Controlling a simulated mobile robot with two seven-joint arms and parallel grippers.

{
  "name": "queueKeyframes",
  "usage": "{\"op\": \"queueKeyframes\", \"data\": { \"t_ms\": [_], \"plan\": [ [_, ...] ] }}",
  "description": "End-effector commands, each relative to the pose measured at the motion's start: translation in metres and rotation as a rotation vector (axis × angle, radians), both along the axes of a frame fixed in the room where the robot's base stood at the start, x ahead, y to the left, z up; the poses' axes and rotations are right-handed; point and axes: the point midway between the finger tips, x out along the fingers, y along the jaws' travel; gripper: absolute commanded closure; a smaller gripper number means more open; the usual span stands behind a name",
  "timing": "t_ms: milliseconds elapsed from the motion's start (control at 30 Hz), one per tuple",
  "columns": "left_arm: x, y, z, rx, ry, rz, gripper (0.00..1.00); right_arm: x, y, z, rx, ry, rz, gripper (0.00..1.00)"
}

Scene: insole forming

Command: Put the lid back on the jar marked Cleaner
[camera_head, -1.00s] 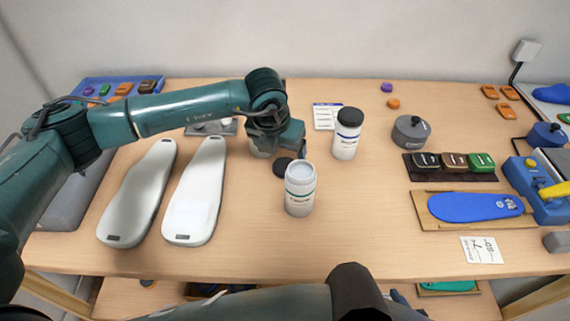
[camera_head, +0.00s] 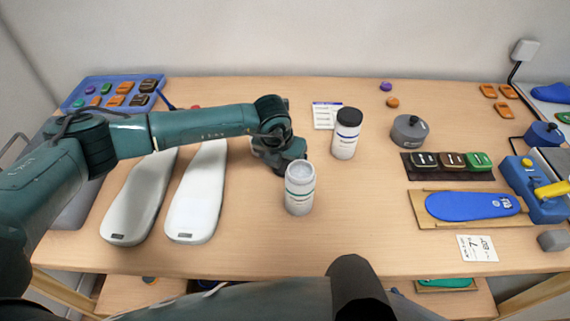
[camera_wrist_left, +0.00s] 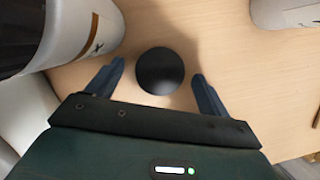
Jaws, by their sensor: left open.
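The black round lid (camera_wrist_left: 160,71) lies flat on the table between the fingers of my left gripper (camera_wrist_left: 158,70) in the left wrist view. The fingers are open on either side of it, with gaps. In the head view my left gripper (camera_head: 287,166) is low over the table, just behind a white open jar (camera_head: 299,190) with a green-striped label, and hides the lid. The open jar stands upright; its label is too small to read. My right gripper is not in view.
A white jar with a black lid (camera_head: 345,134) stands behind and right of the open jar. A brown-striped jar (camera_wrist_left: 88,30) stands close to the left finger. Two pale insole forms (camera_head: 197,205) lie left. Table front centre is clear.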

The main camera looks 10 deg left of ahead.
Motion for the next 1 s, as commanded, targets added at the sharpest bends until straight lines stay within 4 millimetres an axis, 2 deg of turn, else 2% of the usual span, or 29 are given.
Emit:
{"op": "queueKeyframes", "data": {
  "t_ms": [100, 700, 900, 1000],
  "plan": [
    [0.0001, 0.0002, 0.0003, 0.000, 0.000, 0.000, 0.20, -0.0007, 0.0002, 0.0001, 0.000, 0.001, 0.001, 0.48],
    [0.0002, 0.0003, 0.0008, 0.000, -0.001, 0.001, 0.69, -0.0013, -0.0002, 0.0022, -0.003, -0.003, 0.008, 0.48],
    [0.0004, 0.0002, 0.0017, 0.000, -0.001, 0.001, 0.71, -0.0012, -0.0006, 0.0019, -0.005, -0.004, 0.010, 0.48],
    [0.0011, 0.0000, 0.0091, -0.002, -0.004, 0.001, 0.71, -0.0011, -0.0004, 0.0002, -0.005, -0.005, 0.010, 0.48]
  ]
}}
